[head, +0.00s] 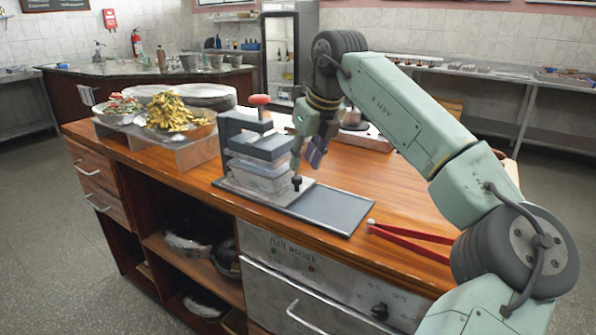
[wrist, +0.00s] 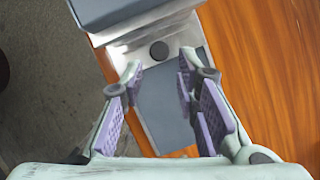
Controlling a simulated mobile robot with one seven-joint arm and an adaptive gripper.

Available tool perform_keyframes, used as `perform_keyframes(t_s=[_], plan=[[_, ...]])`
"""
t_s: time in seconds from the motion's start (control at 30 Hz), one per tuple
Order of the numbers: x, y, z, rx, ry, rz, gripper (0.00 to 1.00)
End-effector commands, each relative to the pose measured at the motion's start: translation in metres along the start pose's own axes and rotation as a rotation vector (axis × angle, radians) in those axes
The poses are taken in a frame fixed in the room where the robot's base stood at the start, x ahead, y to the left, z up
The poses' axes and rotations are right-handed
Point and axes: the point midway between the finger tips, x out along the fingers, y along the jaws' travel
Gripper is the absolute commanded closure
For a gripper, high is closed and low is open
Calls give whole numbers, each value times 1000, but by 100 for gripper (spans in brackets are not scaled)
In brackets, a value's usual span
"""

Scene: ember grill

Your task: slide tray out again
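A grey press (head: 262,140) with a red knob on top stands on the wooden counter. A light metal tray (head: 268,184) sits in its lower part, and its front end with an upright black knob (head: 297,183) sticks out to the right. A flat dark-grey bed (head: 335,208) extends bare beyond it. My gripper (head: 307,160) is above the knob, beside the press. In the wrist view my gripper (wrist: 160,80) is open and empty, purple pads apart. The black knob (wrist: 159,50) shows just beyond the fingertips, roughly between them. The tray's inner end is hidden under the press.
Red tongs (head: 410,236) lie on the counter right of the bed. Bowls of garnish (head: 180,118) on a metal stand are to the left of the press. The counter's front edge runs close to the bed.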

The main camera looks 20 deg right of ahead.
Motion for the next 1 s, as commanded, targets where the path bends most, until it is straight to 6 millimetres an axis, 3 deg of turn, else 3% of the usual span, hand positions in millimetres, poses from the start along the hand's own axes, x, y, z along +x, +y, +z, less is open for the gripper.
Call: perform_keyframes(t_s=[0.2,0.4,0.7,1.0], plan=[[37,1,1,-2,0,2,71],[52,1,1,-2,-1,2,71],[54,1,1,-2,-1,1,72],[54,1,1,-2,-2,1,92]])
